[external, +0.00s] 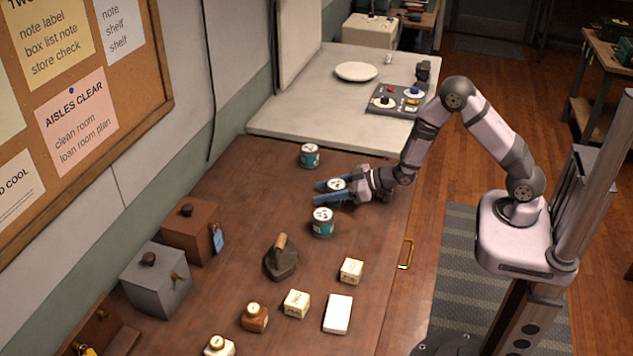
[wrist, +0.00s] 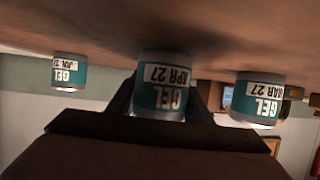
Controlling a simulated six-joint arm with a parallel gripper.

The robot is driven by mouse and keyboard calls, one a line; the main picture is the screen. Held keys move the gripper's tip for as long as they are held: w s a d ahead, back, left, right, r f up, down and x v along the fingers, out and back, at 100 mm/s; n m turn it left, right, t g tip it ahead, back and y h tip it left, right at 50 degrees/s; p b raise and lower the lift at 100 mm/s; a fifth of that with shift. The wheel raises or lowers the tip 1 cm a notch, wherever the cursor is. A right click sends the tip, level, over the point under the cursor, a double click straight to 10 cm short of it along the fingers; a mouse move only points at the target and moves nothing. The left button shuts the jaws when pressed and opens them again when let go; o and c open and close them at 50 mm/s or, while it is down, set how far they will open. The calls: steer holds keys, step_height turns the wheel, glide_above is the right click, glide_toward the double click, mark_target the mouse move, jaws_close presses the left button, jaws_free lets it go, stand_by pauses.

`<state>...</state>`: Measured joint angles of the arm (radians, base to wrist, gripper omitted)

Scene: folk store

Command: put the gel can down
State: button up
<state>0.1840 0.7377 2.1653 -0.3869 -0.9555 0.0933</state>
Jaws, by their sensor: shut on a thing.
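My gripper (external: 328,193) is shut on a gel can (external: 336,184) over the wooden table. In the external view mostly its white top shows between the blue fingers. In the wrist view, which is upside down, the held can (wrist: 161,85) has a teal label reading GEL, APR 27. It is upright, close to the table top; I cannot tell if it touches. Another gel can (external: 310,155) stands beyond my gripper, and a third (external: 322,222) stands on the near side. In the wrist view one can (wrist: 259,99) reads MAR 27; the other (wrist: 69,72) has a smaller, unclear date.
A dark iron-like weight (external: 281,260), small cream boxes (external: 351,271), a white block (external: 338,313) and brown jar (external: 254,317) stand nearer. Brown (external: 192,231) and grey (external: 155,280) boxes line the wall side. A pale counter (external: 325,95) adjoins the far end.

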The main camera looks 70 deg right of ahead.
steer(key=o, duration=1.1)
steer(key=shift+o, duration=0.2)
steer(key=shift+r, duration=0.15)
steer(key=v, duration=1)
steer(key=shift+a+r, duration=0.1)
steer(key=shift+r, duration=0.05)
steer(key=p+v, duration=0.1)
steer(key=p, duration=0.2)
steer(key=shift+s+r, duration=0.15)
steer(key=shift+s, duration=0.25)
steer(key=shift+g, duration=0.3)
